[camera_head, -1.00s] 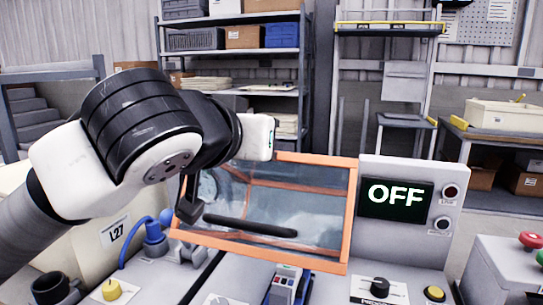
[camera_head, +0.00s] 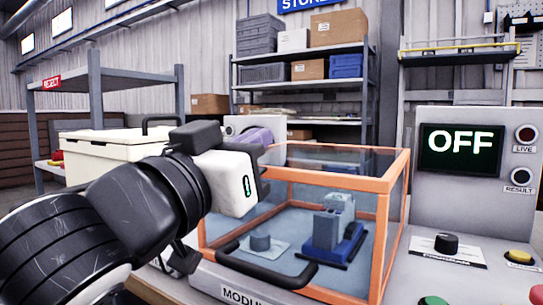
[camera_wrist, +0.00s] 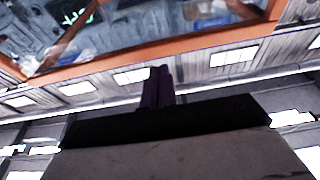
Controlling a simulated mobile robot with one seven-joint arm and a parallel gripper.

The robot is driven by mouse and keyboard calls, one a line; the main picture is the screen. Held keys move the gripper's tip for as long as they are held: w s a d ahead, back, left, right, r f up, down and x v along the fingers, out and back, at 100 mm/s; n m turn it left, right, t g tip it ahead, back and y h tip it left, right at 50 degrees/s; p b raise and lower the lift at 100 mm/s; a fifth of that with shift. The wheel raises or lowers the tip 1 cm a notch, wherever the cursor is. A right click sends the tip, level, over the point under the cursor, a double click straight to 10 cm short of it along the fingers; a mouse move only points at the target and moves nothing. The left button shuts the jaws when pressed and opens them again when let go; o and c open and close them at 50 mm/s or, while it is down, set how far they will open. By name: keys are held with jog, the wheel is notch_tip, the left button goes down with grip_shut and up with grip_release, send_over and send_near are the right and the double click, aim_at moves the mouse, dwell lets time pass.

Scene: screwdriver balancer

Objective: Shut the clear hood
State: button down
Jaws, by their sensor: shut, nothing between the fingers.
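The clear hood (camera_head: 390,172) has orange edges and stands as a box over the workstation in the head view. Its black handle (camera_head: 262,276) is low at the front. My arm covers the hood's left side in the head view.
A panel (camera_head: 465,190) reading OFF stands right of the hood, with a black dial (camera_head: 446,243) and yellow button (camera_head: 519,256) before it. A cream bin (camera_head: 105,158) is at the left. Storage shelves (camera_head: 300,85) stand behind.

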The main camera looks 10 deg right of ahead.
jog(key=shift+s+a+f+t+h+b, duration=0.15)
jog(key=shift+s+f+b, duration=0.05)
jog(key=shift+f+b, duration=0.3)
jog(key=shift+s+a+f+t+h+b, duration=0.15)
jog(key=shift+s+f+t+b, duration=0.1)
jog(key=shift+f+b, duration=0.3)
jog(key=shift+s+a+f+t+h+b, duration=0.1)
jog(key=shift+s+a+f+b, duration=0.1)
jog(key=shift+f+b, duration=0.3)
